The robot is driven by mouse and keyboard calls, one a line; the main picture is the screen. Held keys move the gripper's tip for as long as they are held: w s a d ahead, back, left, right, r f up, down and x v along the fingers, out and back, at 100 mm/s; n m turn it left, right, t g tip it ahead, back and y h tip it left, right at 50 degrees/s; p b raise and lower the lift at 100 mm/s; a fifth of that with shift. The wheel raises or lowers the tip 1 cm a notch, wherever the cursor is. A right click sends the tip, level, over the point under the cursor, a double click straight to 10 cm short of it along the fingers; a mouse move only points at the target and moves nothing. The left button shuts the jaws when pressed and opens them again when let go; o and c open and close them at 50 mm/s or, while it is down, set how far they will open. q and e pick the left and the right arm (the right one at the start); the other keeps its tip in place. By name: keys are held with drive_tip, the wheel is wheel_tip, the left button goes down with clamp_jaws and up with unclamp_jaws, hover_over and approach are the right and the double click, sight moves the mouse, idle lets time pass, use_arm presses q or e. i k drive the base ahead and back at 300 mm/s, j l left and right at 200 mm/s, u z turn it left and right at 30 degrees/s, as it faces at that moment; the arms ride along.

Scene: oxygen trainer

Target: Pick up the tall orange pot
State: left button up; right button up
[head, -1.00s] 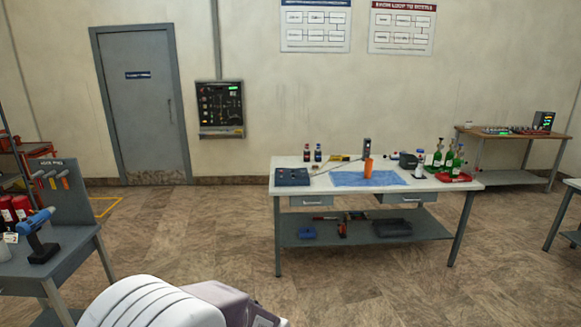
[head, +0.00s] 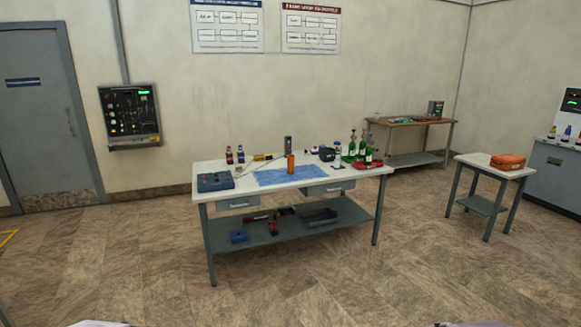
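The tall orange pot (head: 291,164) stands upright on the white-topped workbench (head: 222,192) ahead of me, near the right part of the blue mat (head: 270,179). A dark grey upright device (head: 288,143) stands just behind it. The bench is some way off across the floor. Neither of my grippers is in view; only pale bits of my own body show at the bottom edge.
A small table (head: 482,161) with an orange case (head: 508,161) stands to the right. The floor (head: 300,265) before the bench is clear.

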sight(290, 158)
drive_tip(key=i+u, duration=0.15)
drive_tip(key=i, duration=1.4)
drive_tip(key=i+u, duration=0.1)
drive_tip(key=i, duration=0.45)
drive_tip(key=i+l+u, duration=0.1)
drive_tip(key=i, duration=0.4)
drive_tip(key=i+l+u, duration=0.15)
drive_tip(key=i, duration=0.4)
drive_tip(key=i+l+u, duration=0.1)
drive_tip(key=i, duration=0.45)
drive_tip(key=i+l+u, duration=0.1)
drive_tip(key=i+l, duration=0.25)
drive_tip(key=i, duration=0.15)
drive_tip(key=i+l, duration=0.45)
drive_tip(key=l, duration=0.2)
drive_tip(key=u, duration=0.05)
